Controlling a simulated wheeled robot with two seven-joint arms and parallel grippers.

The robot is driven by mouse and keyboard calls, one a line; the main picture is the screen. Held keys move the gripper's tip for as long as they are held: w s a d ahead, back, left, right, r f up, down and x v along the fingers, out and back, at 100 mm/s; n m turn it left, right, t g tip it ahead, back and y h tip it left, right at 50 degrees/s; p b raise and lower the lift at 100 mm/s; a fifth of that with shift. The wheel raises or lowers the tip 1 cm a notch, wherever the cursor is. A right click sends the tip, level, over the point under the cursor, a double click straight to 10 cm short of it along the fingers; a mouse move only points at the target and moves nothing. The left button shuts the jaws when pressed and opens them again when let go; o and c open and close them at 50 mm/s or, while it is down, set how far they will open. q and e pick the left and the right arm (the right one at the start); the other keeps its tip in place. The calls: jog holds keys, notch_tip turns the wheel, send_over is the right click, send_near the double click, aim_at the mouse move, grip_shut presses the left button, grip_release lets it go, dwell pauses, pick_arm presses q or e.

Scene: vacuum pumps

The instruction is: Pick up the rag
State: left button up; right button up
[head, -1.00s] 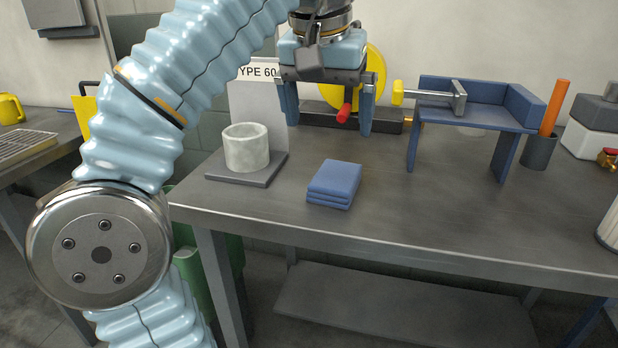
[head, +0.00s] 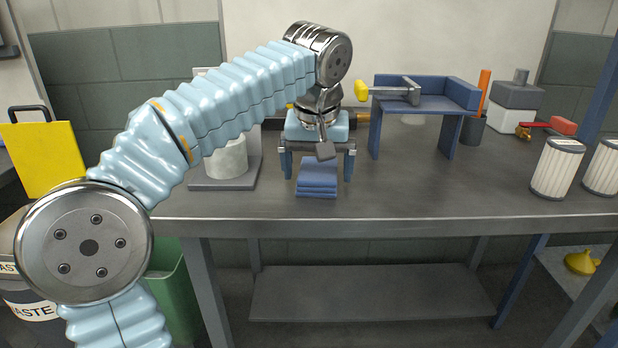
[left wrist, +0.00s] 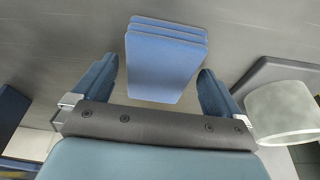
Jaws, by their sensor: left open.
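The rag (head: 317,184) is a folded blue cloth in a few layers, lying flat on the dark workbench (head: 420,190). My left gripper (head: 317,176) points down over it, with its two blue fingers to the left and right of the rag. In the left wrist view the rag (left wrist: 165,58) shows between and beyond the open fingers of the gripper (left wrist: 155,85), with gaps on both sides. The fingers do not touch it there. The far part of the rag is hidden behind my gripper in the head view. My right gripper is not in view.
A white cylinder (head: 228,158) on a grey stand (head: 222,184) is close on the left of my gripper. A blue fixture (head: 455,92) stands to the right, with an orange-handled tool in a dark cup (head: 473,130). White filters (head: 556,170) stand far right. The bench's front middle is clear.

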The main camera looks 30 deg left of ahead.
pick_arm(q)
jog(key=c, duration=1.1)
